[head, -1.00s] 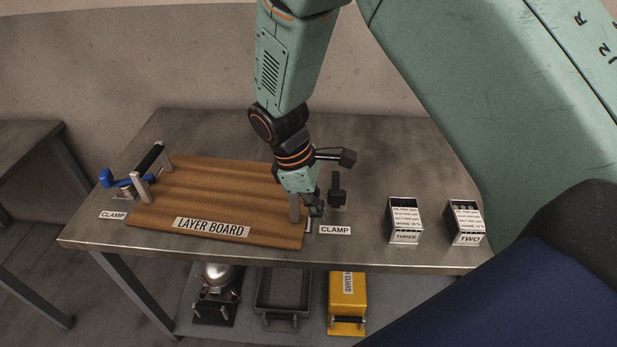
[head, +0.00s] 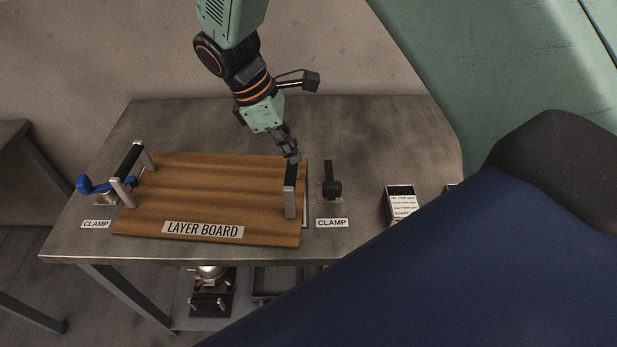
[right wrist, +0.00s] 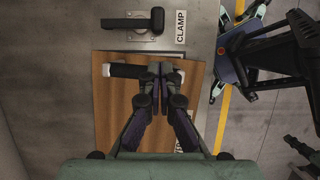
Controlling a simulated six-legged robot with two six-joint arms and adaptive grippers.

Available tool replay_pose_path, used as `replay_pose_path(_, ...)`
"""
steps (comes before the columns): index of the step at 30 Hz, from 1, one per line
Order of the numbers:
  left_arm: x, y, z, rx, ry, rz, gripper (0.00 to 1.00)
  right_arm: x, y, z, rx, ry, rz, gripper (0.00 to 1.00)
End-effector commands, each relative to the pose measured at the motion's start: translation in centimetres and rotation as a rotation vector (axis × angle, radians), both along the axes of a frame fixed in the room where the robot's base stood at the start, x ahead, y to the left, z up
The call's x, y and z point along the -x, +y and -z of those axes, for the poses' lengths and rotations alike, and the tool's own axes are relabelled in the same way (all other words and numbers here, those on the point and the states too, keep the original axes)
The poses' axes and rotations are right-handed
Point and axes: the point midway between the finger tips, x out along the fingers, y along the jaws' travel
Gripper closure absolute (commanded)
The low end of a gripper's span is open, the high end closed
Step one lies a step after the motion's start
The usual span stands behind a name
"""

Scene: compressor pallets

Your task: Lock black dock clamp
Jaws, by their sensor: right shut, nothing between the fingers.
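The black dock clamp (head: 331,188) sits on the table just right of the layer board (head: 230,205), behind a CLAMP label. Its lever runs alongside the board's right edge, away from the label. The right wrist view shows the black clamp (right wrist: 135,23) at the top, apart from the fingers. My right gripper (head: 293,157) is shut and empty, above the black handle at the board's right end. In the right wrist view its fingertips (right wrist: 161,68) overlap that handle; contact cannot be told. A blue clamp (head: 92,185) is at the board's left end. My left gripper is not visible.
A small label-fronted box (head: 401,205) stands right of the black clamp; a second is mostly hidden by my body. The table (head: 380,130) is clear behind the clamp and board. A pump-like unit (head: 210,295) sits on the lower shelf.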

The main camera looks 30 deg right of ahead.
Motion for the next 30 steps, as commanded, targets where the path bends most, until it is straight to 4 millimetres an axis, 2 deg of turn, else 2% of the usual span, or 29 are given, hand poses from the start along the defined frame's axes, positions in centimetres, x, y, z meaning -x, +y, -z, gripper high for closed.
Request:
replay_pose_path(8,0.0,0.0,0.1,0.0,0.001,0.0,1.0,0.2,-0.2,0.8,-0.001,0.002,0.0,1.0)
replay_pose_path(21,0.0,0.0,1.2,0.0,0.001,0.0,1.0,1.3,-2.5,7.5,-0.002,0.002,0.001,1.0)
replay_pose_path(30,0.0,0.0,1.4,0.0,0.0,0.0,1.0,1.6,-3.1,9.4,-0.001,-0.001,0.0,1.0)
